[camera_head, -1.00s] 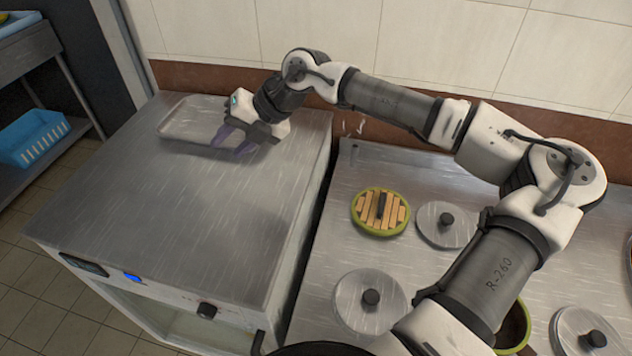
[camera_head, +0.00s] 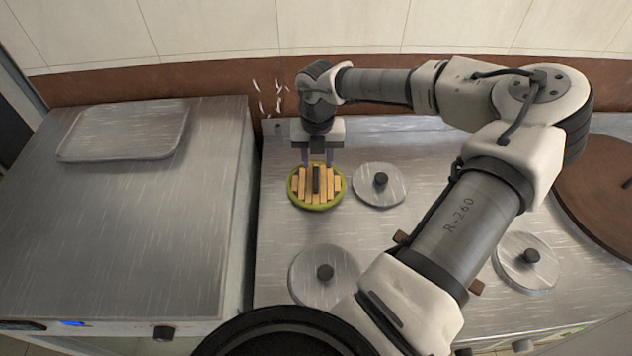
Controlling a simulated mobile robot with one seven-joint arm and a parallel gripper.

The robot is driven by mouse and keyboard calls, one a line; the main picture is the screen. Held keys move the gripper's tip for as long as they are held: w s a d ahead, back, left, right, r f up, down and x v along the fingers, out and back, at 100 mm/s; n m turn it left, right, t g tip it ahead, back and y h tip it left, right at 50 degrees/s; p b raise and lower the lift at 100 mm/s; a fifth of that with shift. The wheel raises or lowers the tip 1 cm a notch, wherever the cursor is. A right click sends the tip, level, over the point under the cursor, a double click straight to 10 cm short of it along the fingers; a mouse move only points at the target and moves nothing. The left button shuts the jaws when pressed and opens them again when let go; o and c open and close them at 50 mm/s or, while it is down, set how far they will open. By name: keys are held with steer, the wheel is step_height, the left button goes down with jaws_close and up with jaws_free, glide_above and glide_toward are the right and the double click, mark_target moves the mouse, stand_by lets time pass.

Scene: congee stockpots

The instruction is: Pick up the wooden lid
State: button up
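The wooden lid (camera_head: 309,197) is round, with light wood slats, a green rim and a dark bar handle across its middle. It lies on the metal top of the stockpot counter, left of centre in the head view. The fingertips are at or just above the far part of the lid, behind the handle. I cannot tell whether they touch it.
Metal lids with black knobs sit close by: one right of the wooden lid (camera_head: 380,186), one in front (camera_head: 322,277), one farther right (camera_head: 527,262). A large brown round lid (camera_head: 603,195) is at the right. A metal tray (camera_head: 124,131) lies on the left counter (camera_head: 120,230), which has free room.

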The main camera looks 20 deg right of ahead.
mark_target(316, 175)
step_height(316, 175, down, 6)
steer(key=shift+w+a+r+p, duration=0.1)
steer(key=shift+a+r+p, duration=0.1)
steer(key=shift+p, duration=0.95)
steer(key=shift+c, duration=0.5)
jaws_close()
